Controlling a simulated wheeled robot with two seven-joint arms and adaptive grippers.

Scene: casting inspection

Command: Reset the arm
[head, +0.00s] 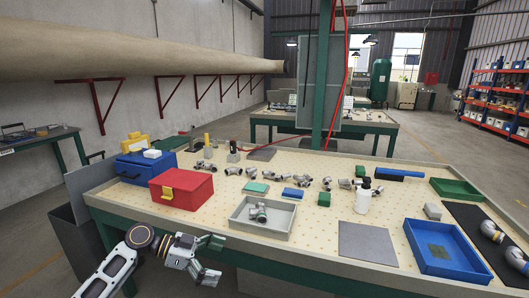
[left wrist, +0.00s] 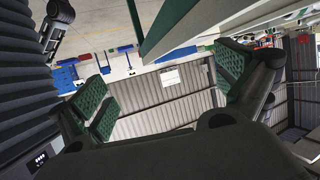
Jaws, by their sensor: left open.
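My left gripper (head: 211,258) is at the lower left in the head view, in front of the workbench's near edge and apart from the things on it. Its fingers are spread and empty. In the left wrist view, the two green-padded fingers (left wrist: 168,92) stand wide apart with nothing between them. My left arm reaches in from the lower left. My right gripper does not show in either view.
The workbench (head: 330,235) holds a red box (head: 181,189), a blue case (head: 146,168), a grey tray with metal castings (head: 262,232), a white bottle (head: 362,197), a blue tray (head: 445,268) and a green tray (head: 456,190). Several castings lie mid-bench. A green post (head: 321,80) rises behind.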

